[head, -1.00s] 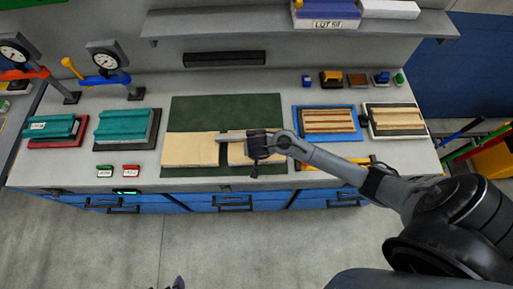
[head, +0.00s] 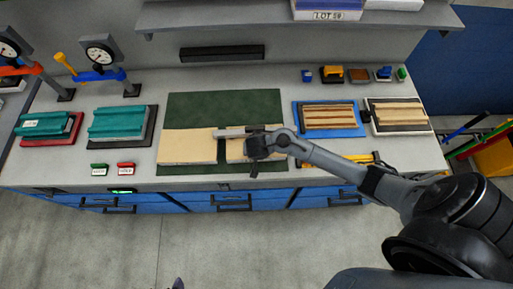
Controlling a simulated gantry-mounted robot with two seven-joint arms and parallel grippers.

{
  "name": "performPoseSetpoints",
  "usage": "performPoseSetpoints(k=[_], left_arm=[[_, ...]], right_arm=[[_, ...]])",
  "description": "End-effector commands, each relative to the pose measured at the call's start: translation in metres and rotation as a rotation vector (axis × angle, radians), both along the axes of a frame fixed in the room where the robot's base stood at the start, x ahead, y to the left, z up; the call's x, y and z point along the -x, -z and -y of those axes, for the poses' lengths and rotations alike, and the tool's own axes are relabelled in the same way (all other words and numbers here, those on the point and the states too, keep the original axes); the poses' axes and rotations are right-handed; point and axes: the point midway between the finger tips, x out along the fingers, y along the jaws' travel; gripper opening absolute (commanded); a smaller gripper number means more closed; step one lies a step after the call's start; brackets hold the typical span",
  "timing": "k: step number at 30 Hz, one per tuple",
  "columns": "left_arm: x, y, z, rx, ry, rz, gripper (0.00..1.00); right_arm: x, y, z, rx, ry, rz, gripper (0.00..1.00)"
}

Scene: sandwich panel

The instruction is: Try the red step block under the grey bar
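The red step block (head: 126,168) looks to be the small red block with a white label, lying on the bench at the front left beside a similar green block (head: 99,169). The grey bar (head: 230,132) lies across two pale panels (head: 188,146) with a dark gap between them, on a green mat (head: 223,105). My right gripper (head: 256,160) is over the right panel, at the bar's right end, pointing down. Its fingers are too small and dark to tell whether they are open or touching anything. My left gripper is not in view.
Teal profiles (head: 118,122) and dial gauges (head: 100,53) stand at the left. A yellow tool (head: 345,159) lies behind my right forearm. Bench around the small blocks is clear.

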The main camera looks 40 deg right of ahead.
Motion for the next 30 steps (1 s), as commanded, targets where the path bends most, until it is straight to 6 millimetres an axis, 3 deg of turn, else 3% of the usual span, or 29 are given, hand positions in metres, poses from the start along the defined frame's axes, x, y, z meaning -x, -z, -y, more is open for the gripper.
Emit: performPoseSetpoints(k=[30], left_arm=[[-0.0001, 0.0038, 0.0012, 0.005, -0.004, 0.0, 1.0]], right_arm=[[0.0, 0.0062, 0.0, 0.0, 0.0, 0.0, 0.16]])
